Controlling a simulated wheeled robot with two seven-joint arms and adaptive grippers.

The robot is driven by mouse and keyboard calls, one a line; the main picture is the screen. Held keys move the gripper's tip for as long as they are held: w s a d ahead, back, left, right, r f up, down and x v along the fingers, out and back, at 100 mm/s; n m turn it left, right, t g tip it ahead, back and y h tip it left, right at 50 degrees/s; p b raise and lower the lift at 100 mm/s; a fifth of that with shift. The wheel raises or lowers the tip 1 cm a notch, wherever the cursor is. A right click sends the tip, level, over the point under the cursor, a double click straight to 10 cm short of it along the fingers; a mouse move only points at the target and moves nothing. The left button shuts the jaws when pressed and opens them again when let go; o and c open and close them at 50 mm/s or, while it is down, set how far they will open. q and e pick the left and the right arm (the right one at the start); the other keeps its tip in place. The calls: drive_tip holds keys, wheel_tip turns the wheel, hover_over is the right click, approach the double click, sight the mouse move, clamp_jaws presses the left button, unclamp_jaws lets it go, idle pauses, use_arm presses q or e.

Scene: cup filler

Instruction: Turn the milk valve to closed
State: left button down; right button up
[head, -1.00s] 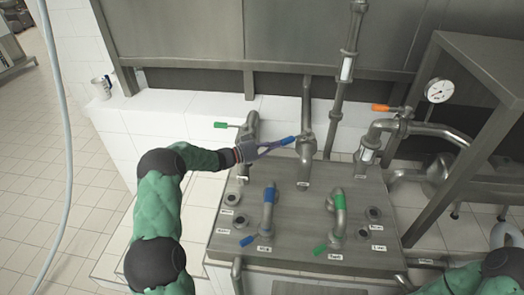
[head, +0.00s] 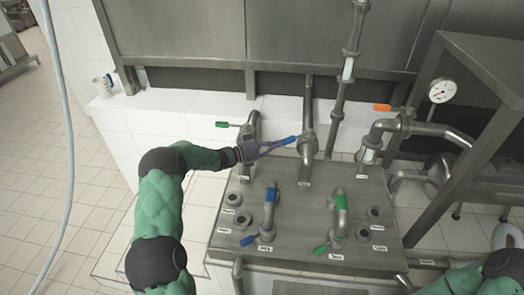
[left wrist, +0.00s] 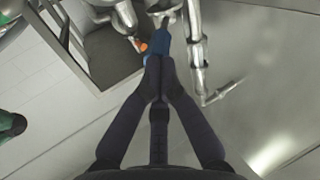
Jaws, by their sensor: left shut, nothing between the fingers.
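A blue valve handle (head: 290,141) sticks out to the left from the back middle pipe (head: 308,140), above the steel panel. The pipe has a small label at its foot that is too small to read surely. My left gripper (head: 280,145) is shut with nothing between its fingers, and its tips are right at the free end of this handle. In the left wrist view the blue handle (left wrist: 163,36) lies just beyond the closed fingertips (left wrist: 158,64); whether they touch cannot be told. Only part of my right arm shows at the lower right, and its gripper is out of view.
On the panel (head: 295,225) are a blue-handled tap (head: 270,205), a green-handled tap (head: 340,205) and several labelled ports. A green valve handle (head: 222,124) is at back left. An orange handle (head: 382,107) and a gauge (head: 441,91) are at right. A cup (head: 103,84) stands on the ledge.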

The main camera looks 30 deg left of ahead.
use_arm(q)
drive_tip(key=c, duration=1)
unclamp_jaws()
drive_tip(key=shift+w+a+r, duration=0.25)
drive_tip(key=shift+a+r, duration=0.3)
drive_tip(key=shift+r, duration=0.05)
drive_tip(key=shift+n+t+y, duration=0.3)
drive_tip(key=shift+y, duration=0.1)
drive_tip(key=shift+s+a+r, duration=0.35)
drive_tip(key=shift+s+r, duration=0.6)
drive_tip(key=shift+r, duration=0.5)
drive_tip(key=shift+s+a+r, duration=0.4)
drive_tip(key=shift+s+r, duration=0.6)
drive_tip(key=shift+r, duration=0.5)
drive_tip(key=shift+s+a+r, duration=0.35)
drive_tip(key=shift+s+r, duration=0.6)
drive_tip(key=shift+r, duration=0.5)
